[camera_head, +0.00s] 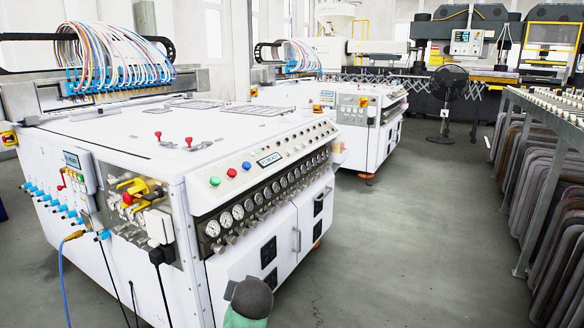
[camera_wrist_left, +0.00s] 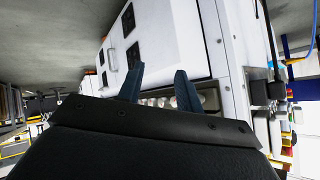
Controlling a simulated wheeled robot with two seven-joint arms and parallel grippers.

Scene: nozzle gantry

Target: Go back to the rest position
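My left gripper (camera_wrist_left: 158,72) shows in the left wrist view as two dark blue fingers standing apart, with nothing between them. Behind the fingers is a white machine cabinet with black latches and a row of round gauges. In the head view I cannot make out the left gripper's fingers. A dark grey and green rounded part at the bottom centre of the head view seems to be a piece of my arm, in front of the cabinet's lower front. My right gripper is in neither view.
The near white machine (camera_head: 255,195) carries gauges, buttons and coloured hoses. A second white machine (camera_head: 366,130) stands behind it. A black fan (camera_head: 448,85) stands at the back. A rack of grey panels (camera_head: 545,185) lines the right. The grey floor (camera_head: 410,235) between is clear.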

